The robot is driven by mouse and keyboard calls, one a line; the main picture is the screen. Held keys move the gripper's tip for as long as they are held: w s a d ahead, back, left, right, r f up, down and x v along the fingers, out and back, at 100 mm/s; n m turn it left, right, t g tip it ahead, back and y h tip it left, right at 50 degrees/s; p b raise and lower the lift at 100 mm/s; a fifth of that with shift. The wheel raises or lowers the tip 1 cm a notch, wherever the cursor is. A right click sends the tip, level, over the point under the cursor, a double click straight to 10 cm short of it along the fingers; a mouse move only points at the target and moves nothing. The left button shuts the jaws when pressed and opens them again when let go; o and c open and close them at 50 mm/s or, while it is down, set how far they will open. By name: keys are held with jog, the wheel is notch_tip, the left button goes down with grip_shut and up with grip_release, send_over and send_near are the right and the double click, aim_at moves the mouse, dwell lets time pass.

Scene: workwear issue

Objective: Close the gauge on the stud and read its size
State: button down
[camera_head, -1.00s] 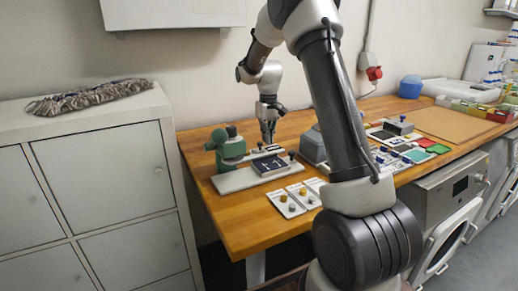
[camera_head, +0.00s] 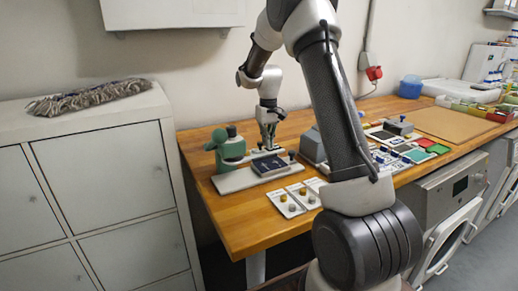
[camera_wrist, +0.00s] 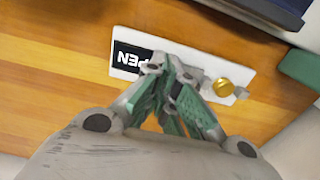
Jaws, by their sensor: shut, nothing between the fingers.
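My gripper (camera_head: 268,147) points down behind the dark blue pad, near the green press (camera_head: 230,147). In the wrist view my gripper (camera_wrist: 172,70) is shut, with its green-lined fingertips together and nothing between them. The fingertips are over a white strip (camera_wrist: 207,87), which I take to be the gauge. Its black label (camera_wrist: 130,58) shows upside-down letters ending in "PEN"; the fingers hide the rest. A round brass stud (camera_wrist: 223,87) sits at the strip's right end, just right of the fingertips, beside a small grey piece. Whether the fingertips touch the strip, I cannot tell.
The dark blue pad (camera_head: 270,166) lies on a pale board (camera_head: 228,184). Small cards with knobs (camera_head: 288,203) lie in front of it. A grey block (camera_head: 312,146) stands to the right. Bare wooden table (camera_head: 240,222) shows at the front left.

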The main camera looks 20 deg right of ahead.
aim_at(263, 149)
jog(key=shift+a, duration=1.5)
dwell(1.2)
jog(key=shift+d, duration=0.1)
dwell(0.4)
jog(key=shift+d, duration=0.5)
notch_tip(263, 149, up, 8)
dwell(0.6)
dwell(0.4)
jog(key=s+a+r+t, duration=0.1)
jog(key=s+r, duration=0.2)
jog(key=s, duration=0.9)
jog(key=s+a+r+t, duration=0.1)
jog(key=s+r+t, duration=0.1)
jog(key=s, duration=1)
jog(key=s+a+r+t, duration=0.1)
jog(key=s+a+r, duration=0.1)
jog(key=s, duration=1)
jog(key=shift+v, duration=0.95)
